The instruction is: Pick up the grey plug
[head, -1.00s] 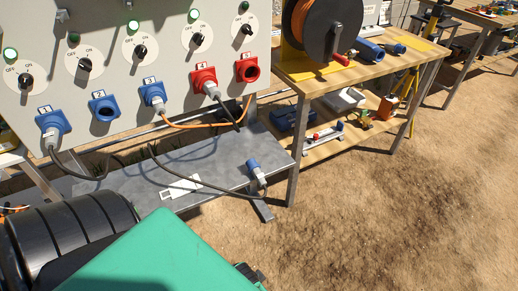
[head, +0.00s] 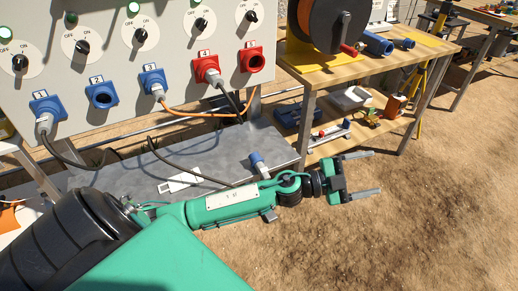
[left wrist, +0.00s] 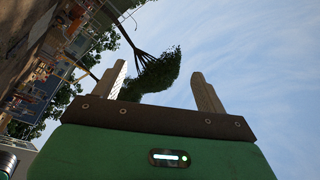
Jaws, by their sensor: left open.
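A loose plug (head: 258,162) with a blue end and a pale grey end lies on the grey metal shelf (head: 215,150) under the panel, near its right end. Grey plugs also sit in the panel: one in blue socket 1 (head: 44,122), one in blue socket 3 (head: 158,92) and one in red socket 4 (head: 216,82). I cannot tell which is meant. My left gripper (head: 376,172) is open and empty, to the right of the shelf and apart from every plug. Its two fingers also show in the left wrist view (left wrist: 158,78) against sky and a tree. My right gripper is not in view.
The switch panel (head: 120,65) stands behind the shelf, with black and orange cables hanging from it. A wooden workbench (head: 420,52) with a cable reel (head: 335,22) stands at the right. Bare dirt ground (head: 430,210) lies open at front right.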

